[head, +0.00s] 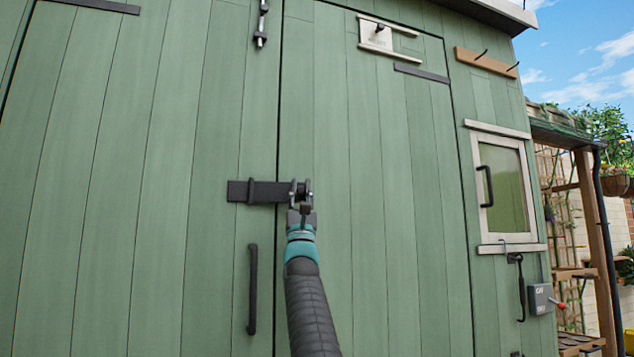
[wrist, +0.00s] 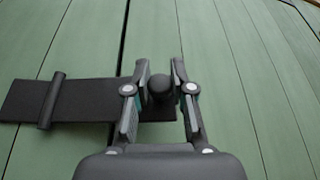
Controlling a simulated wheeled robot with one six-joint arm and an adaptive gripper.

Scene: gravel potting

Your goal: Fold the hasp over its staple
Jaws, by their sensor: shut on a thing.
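The hasp (head: 265,191) is a dark flat strap on the green shed doors, with its hinge barrel (wrist: 52,100) on the left door. In the wrist view the strap (wrist: 85,98) reaches right across the gap between the doors, onto the right door's side. My gripper (head: 300,188) is at the strap's right end. Its two fingers (wrist: 160,78) are closed on a dark round knob (wrist: 160,90) at that end. The staple cannot be made out; the fingers and strap end cover that spot. Whether the strap lies fully flat cannot be told.
A dark pull handle (head: 252,290) is below the hasp on the left door. A bolt (head: 261,24) is above. To the right are a small window (head: 503,187), a hanging hook (head: 519,285) and a grey switch box (head: 541,299). The right door's face around my arm is clear.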

